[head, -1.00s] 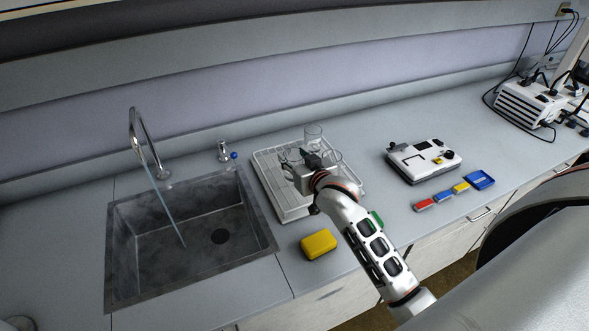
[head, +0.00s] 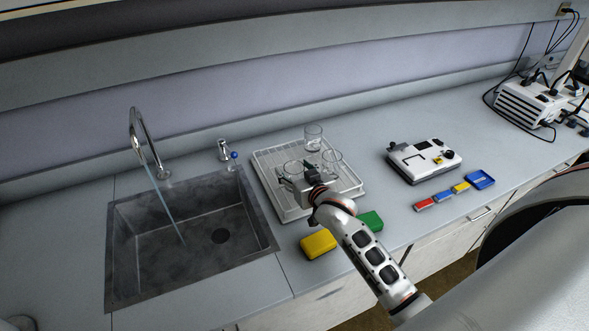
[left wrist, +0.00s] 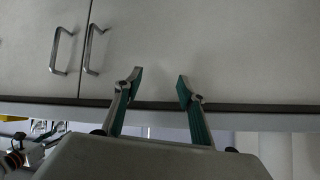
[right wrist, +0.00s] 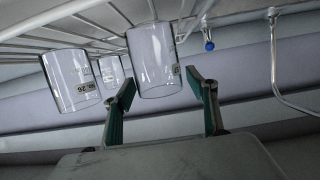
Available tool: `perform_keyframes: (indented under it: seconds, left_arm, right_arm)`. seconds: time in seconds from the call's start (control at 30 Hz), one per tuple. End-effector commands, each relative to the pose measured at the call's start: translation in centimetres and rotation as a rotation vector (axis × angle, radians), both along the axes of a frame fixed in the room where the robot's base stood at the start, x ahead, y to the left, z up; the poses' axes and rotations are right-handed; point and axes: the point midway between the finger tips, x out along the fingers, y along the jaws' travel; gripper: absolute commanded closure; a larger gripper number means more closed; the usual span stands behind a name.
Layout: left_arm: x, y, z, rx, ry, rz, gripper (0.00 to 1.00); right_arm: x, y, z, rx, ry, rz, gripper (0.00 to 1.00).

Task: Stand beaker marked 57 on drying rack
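The white drying rack (head: 348,187) stands right of the sink. Three clear glass beakers stand on it: one at left (head: 293,168), one at right (head: 332,160) and one at the back (head: 313,135). My right gripper (head: 308,168) is low over the rack's front, by the left beaker. In the right wrist view, seen upside down, its fingers (right wrist: 160,85) are open, with the left beaker (right wrist: 153,58) just ahead between the tips. That beaker's label is turned sideways and unreadable. My left gripper (left wrist: 160,85) is open and empty, facing cabinet doors.
The sink (head: 190,235) with its tap (head: 140,145) lies left of the rack. A yellow sponge (head: 319,243) and a green one (head: 371,220) lie in front. A white instrument (head: 423,160) and small coloured blocks are at right.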

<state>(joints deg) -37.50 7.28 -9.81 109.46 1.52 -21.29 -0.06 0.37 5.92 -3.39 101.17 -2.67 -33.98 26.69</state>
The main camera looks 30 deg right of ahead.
Motion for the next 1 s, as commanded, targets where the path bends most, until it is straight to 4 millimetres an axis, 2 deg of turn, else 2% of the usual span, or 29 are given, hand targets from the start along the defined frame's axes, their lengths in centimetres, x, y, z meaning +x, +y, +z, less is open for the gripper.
perform_keyframes:
  seconds: [0.37, 0.53, 0.8, 1.0]
  left_arm:
    - [0.0, 0.0, 0.0, 0.0, 0.001, 0.001, 0.6]
    - [0.1, -0.3, -0.1, -0.008, 0.0, 0.004, 0.6]
    - [0.1, -0.7, 0.1, -0.015, -0.002, 0.006, 0.6]
    - [0.1, -0.6, 0.1, -0.014, -0.003, 0.005, 0.6]
  right_arm:
    - [-0.3, 0.0, 0.4, 0.0, 0.0, 0.0, 0.43]
    - [-2.6, 0.2, 0.9, 0.0, 0.001, 0.0, 0.43]
    - [-7.9, 0.6, 2.7, 0.001, 0.001, 0.0, 0.43]
    - [-10.6, 0.8, 3.5, 0.0, 0.001, -0.001, 0.43]
